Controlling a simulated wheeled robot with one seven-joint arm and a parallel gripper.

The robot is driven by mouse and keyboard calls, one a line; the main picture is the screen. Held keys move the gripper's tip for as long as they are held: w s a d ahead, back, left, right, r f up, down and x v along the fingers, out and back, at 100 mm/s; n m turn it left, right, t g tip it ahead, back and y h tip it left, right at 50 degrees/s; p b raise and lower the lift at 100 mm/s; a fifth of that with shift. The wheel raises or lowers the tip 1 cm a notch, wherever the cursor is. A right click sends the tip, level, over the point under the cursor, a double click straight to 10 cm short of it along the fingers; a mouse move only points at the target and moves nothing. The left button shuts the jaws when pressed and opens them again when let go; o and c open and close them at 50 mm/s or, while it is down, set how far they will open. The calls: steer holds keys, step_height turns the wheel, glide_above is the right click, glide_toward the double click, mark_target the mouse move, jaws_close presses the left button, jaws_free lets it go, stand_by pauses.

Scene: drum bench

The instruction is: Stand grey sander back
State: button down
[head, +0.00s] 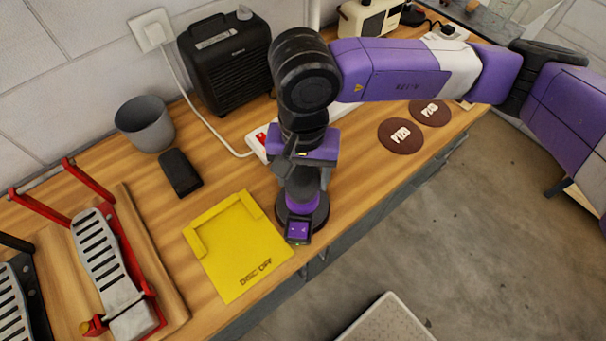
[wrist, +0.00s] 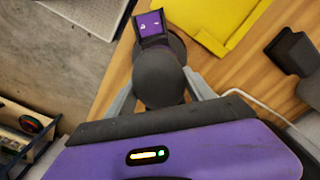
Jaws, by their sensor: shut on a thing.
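The grey sander (head: 302,185) has a rounded dark grey body, a purple band, a purple square end and a dark round disc below. My gripper (head: 303,165) points down from above and is shut on its body. In the wrist view, the grey head of the sander (wrist: 158,75) sits between the two fingers of my gripper (wrist: 160,92). The sander looks upright, just right of the yellow DISC OFF plate (head: 240,262), near the bench's front edge. I cannot tell whether its disc touches the bench. The yellow plate has a raised corner rim and is empty.
A dark block (head: 180,173) and a grey cup (head: 145,124) stand behind the plate. A black box (head: 226,65) and white power strip (head: 256,141) are at the back. Red-framed pedals (head: 110,262) stand left. Brown discs (head: 401,136) lie right.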

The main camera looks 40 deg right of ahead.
steer(key=shift+f+b, duration=0.5)
steer(key=shift+f, duration=0.1)
steer(key=shift+c, duration=1.9)
jaws_free()
steer(key=shift+f, duration=0.1)
steer(key=shift+r, duration=0.2)
steer(key=shift+r, duration=0.1)
steer(key=r+p, duration=0.1)
steer(key=p, duration=0.2)
steer(key=shift+r, duration=0.4)
step_height(320, 180, up, 11)
steer(key=b, duration=0.3)
steer(key=shift+r+b, duration=0.2)
steer(key=shift+b, duration=0.15)
steer(key=shift+a, duration=0.1)
